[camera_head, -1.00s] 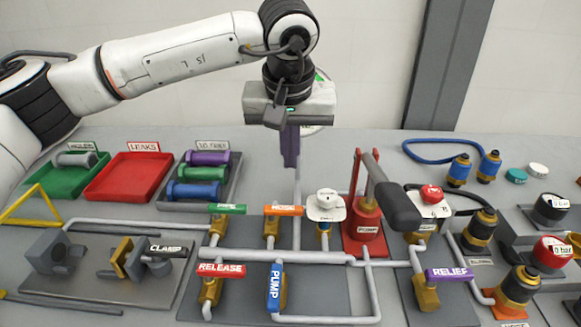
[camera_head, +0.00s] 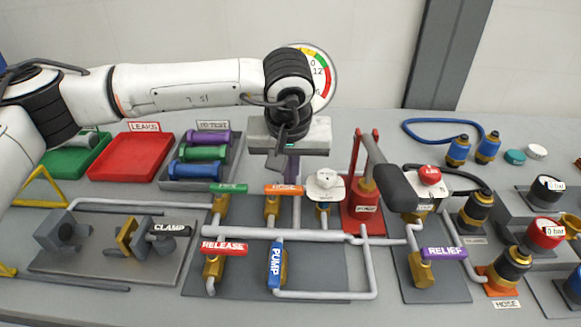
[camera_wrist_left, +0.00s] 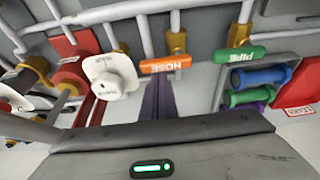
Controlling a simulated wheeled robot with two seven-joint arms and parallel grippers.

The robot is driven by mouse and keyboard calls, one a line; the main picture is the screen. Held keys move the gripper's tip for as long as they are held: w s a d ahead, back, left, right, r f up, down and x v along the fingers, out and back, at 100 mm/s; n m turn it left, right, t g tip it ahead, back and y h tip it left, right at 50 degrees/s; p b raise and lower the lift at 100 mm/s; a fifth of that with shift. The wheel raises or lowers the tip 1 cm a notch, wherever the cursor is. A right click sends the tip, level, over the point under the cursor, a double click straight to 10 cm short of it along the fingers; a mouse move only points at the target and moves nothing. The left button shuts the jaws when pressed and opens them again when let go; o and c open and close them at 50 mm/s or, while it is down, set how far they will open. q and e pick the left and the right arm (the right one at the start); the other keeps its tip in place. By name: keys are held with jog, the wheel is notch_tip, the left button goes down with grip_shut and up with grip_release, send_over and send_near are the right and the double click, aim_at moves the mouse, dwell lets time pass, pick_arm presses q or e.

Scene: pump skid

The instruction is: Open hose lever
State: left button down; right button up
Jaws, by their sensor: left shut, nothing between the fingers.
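The hose lever (camera_head: 284,190) is an orange handle on a brass valve, lying across its pipe between the green pipe lever (camera_head: 229,188) and a white tagged knob (camera_head: 325,186). In the left wrist view the orange hose lever (camera_wrist_left: 165,64) shows near the middle, lettering upside down. My left gripper (camera_head: 291,172) points down just behind the hose lever, its dark purple fingers shut and empty. In the left wrist view the fingers (camera_wrist_left: 158,100) appear close to the lever; I cannot tell whether they touch it. My right gripper is not in view.
A red pump with a black-gripped handle (camera_head: 403,200) stands to the right. Red release (camera_head: 222,247) and blue pump (camera_head: 275,264) levers stand in front. A grey tray of coloured cylinders (camera_head: 205,168) and a red tray (camera_head: 131,157) lie behind left.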

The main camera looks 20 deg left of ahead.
pick_arm(q)
jog(key=shift+s+m, duration=0.1)
jog(key=shift+m, duration=0.2)
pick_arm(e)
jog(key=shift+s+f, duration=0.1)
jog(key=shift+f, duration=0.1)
